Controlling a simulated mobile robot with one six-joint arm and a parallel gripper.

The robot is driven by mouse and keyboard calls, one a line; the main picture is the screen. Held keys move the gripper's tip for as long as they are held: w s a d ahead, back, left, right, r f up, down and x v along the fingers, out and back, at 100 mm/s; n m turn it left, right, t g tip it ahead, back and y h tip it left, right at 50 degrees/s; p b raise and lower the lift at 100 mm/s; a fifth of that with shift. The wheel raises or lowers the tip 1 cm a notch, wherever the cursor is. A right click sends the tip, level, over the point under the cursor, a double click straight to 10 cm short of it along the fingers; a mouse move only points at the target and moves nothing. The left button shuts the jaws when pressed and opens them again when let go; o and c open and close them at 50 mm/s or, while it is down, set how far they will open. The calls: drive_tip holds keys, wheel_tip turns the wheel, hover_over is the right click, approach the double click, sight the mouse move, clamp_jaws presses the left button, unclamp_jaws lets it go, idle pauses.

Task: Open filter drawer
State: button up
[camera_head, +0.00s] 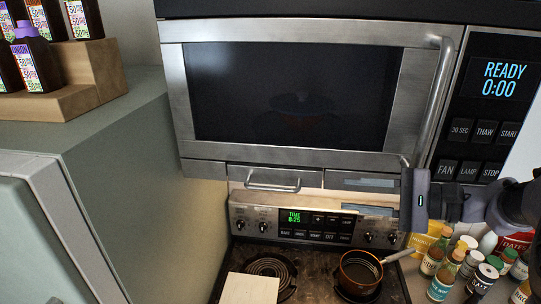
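Under the microwave runs a metal strip with two drawer-like fronts. The left front (238,174) has a bar handle (272,187) and looks closed. The right front (335,175) is partly covered by my gripper, and any handle on it is hidden or cannot be made out. My gripper (347,196) comes in from the right, with its dark body under the microwave's lower right corner. Its two light fingers point left, one above the other with a gap between them. Nothing shows between them. Whether a finger touches the right front cannot be told.
The microwave (175,60) has a long vertical door handle (437,95) just above my gripper. The stove panel (262,225) is close below. A pot (358,272) and a board (248,289) sit on the cooktop. Several bottles (440,285) crowd the lower right.

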sight(284, 190)
drive_tip(key=p+x, duration=0.1)
drive_tip(key=x, duration=0.7)
drive_tip(key=p+x, duration=0.1)
drive_tip(key=x, duration=0.8)
drive_tip(key=shift+a+f, duration=0.25)
clamp_jaws()
idle(0.4)
